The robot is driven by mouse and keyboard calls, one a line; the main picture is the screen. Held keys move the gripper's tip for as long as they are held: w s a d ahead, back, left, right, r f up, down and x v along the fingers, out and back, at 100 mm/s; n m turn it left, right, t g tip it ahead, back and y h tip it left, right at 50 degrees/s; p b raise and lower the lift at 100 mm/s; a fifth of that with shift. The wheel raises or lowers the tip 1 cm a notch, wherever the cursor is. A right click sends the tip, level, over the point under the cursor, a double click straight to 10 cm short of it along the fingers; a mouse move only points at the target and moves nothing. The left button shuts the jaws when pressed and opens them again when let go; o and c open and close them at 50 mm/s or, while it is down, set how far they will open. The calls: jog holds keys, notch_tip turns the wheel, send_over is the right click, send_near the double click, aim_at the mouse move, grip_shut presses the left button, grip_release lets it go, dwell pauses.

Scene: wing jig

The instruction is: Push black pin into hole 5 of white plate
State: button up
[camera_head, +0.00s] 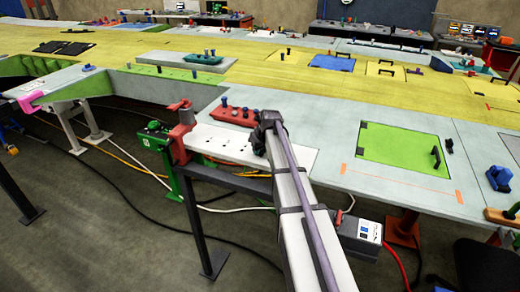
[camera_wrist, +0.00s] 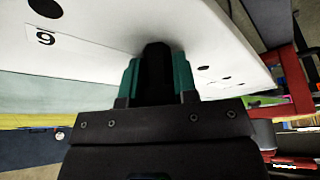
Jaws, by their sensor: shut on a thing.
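The white plate (camera_head: 222,143) lies along the bench edge in the head view, with small dark holes and marks on it. It also fills the upper middle of the wrist view (camera_wrist: 100,35), with dark holes and a label reading like a 9 or an upside-down 6. My gripper (camera_wrist: 157,68) has teal fingers shut on the black pin (camera_wrist: 155,72). The pin's far end is close to the plate's face. I cannot tell whether it touches or enters a hole. In the head view my arm hides the gripper and pin.
A red block (camera_head: 233,117) with several upright pins stands behind the plate. A red clamp-like fixture (camera_head: 183,130) is at the plate's left end. A green panel (camera_head: 402,150) with a black handle lies to the right. The grey bench between is mostly clear.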

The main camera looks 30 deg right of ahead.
jog(key=o, duration=1)
jog(key=shift+r, duration=0.1)
jog(key=p+v, duration=1)
jog(key=shift+s+r, duration=0.15)
jog(key=shift+r, duration=0.2)
